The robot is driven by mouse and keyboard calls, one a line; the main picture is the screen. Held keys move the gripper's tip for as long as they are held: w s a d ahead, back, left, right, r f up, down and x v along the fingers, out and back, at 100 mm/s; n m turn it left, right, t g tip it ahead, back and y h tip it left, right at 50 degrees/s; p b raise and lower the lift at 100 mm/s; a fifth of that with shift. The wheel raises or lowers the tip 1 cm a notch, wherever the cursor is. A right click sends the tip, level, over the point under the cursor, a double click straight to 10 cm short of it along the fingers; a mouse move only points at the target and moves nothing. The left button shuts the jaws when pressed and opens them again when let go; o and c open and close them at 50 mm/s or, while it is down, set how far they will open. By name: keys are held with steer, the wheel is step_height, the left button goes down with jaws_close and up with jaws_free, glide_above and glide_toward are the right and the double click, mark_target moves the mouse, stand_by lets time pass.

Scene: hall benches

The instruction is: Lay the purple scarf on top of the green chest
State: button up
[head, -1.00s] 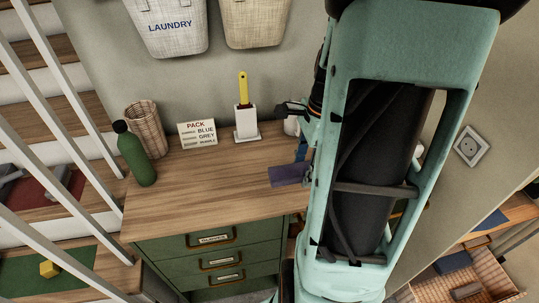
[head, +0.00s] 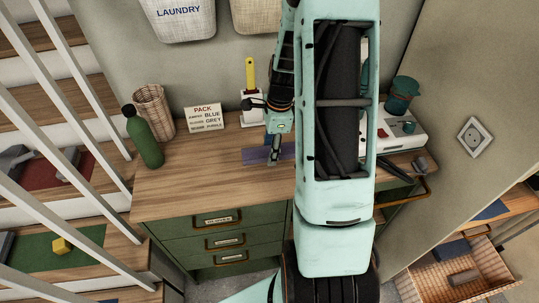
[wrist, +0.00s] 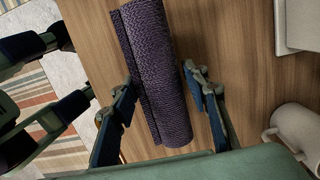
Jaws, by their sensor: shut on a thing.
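The purple scarf (head: 258,157), a rolled bundle, is over the wooden top of the green chest (head: 180,190), near the middle. In the wrist view the scarf (wrist: 157,75) lies lengthwise between the two fingers of my gripper (wrist: 158,80), which is shut on it. In the head view my gripper (head: 272,153) points down at the chest top and covers part of the scarf. I cannot tell whether the scarf touches the wood. The chest has several drawers with labels on its green front.
A green bottle (head: 145,138), a wicker basket (head: 155,110), a sign (head: 203,117) and a white holder with a yellow handle (head: 251,80) stand on the chest. A white mug (wrist: 296,132) is close to my gripper. The left front of the top is bare.

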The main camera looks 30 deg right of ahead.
steer(key=shift+w+a+f, duration=0.15)
steer(key=shift+w+f, duration=0.05)
steer(key=shift+f, duration=1.55)
steer(key=shift+f, duration=0.2)
steer(key=o, duration=1.2)
steer(key=shift+r, duration=0.15)
steer(key=r, duration=0.4)
steer(key=d+r, duration=0.1)
steer(key=r, duration=0.7)
steer(key=shift+s+d, duration=0.25)
steer(key=shift+b, duration=0.3)
